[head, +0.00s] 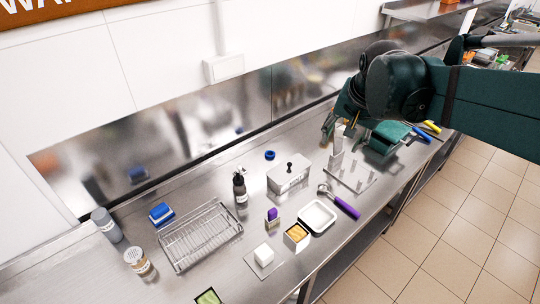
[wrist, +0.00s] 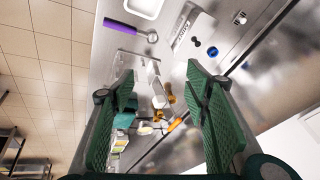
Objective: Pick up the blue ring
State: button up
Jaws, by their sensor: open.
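The blue ring (head: 270,155) lies flat on the steel counter, behind the lidded metal box, near the back wall panel. It also shows in the wrist view (wrist: 213,51), beyond the tip of the right finger and beside the metal box. My gripper (head: 350,126) is above the counter to the right of the ring, well apart from it. In the wrist view my gripper (wrist: 160,74) has its two green fingers spread wide, with nothing held between them.
The metal box (head: 289,174) with a black knob stands in front of the ring. A dark bottle (head: 240,190) stands to its left.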

jog(key=w+a+f+m+g, duration=0.15)
jog(key=w+a+f, duration=0.35)
jog(key=w, duration=0.6)
jog(key=w+a+f+m+g, duration=0.1)
jog(key=w+a+f+m, duration=0.2)
jog(key=w+a, duration=0.5)
jog(key=w+a+f+m+g, duration=0.1)
jog(key=w+a+f, duration=0.4)
jog(key=f, duration=0.5)
jog(key=w+a+f+m+g, duration=0.1)
jog(key=w+a+f+m, duration=0.2)
jog(key=w+a+f, duration=0.3)
jog(key=w+f, duration=0.4)
jog(key=shift+a+f, duration=0.15)
jog(key=shift+a, duration=0.05)
jog(key=shift+w+f+m, duration=0.1)
jog(key=shift+f+m, duration=0.05)
jog(key=shift+m, duration=0.1)
jog(key=shift+f, duration=1.15)
jog(key=shift+f+p, duration=0.15)
jog(key=shift+p, duration=0.15)
